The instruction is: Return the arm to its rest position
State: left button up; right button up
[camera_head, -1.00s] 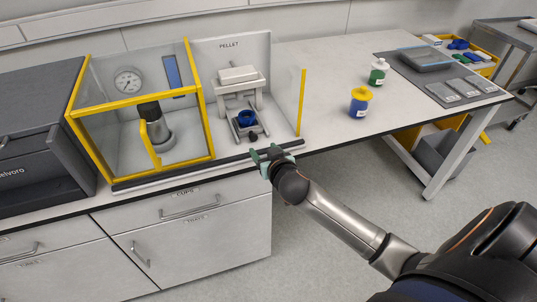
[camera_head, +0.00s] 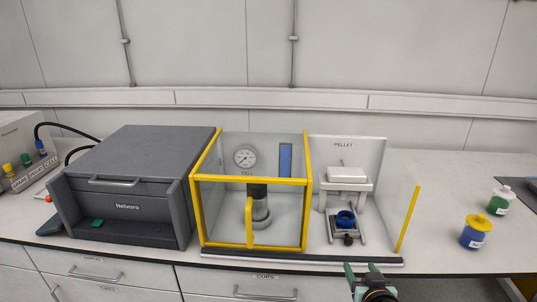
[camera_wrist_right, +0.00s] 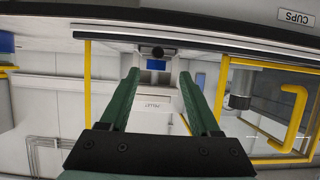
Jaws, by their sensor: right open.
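My right gripper (camera_head: 362,271) shows at the bottom of the head view, at the bench's front edge below the pellet station. In the right wrist view its two green fingers (camera_wrist_right: 160,95) are spread apart with nothing between them. Beyond them, the pellet station (camera_wrist_right: 160,102) appears upside down, with its label in view. Most of my right arm is below the picture. My left gripper is not in view.
A yellow-framed cell enclosure (camera_head: 252,245) with a gauge stands left of the press. A dark grey Nelvoro unit (camera_head: 125,208) is further left. A yellow post (camera_head: 408,220) stands right of the press. Blue-and-yellow (camera_head: 475,233) and green (camera_head: 500,201) bottles are on the right bench.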

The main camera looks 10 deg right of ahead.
jog(key=s+a+f+n+g+y, duration=0.2)
jog(key=s+a+f, duration=0.4)
jog(key=s+f, duration=0.3)
jog(key=s+a+f+n+g+y, duration=0.1)
jog(key=s+a+f+n+y, duration=0.1)
jog(key=s+a+f, duration=0.5)
jog(key=s+f+y, duration=0.1)
jog(key=s+f, duration=0.1)
jog(key=s, duration=0.3)
jog(key=shift+s+f+n+g, duration=0.2)
jog(key=shift+s+n+g, duration=0.1)
jog(key=shift+s+g, duration=0.1)
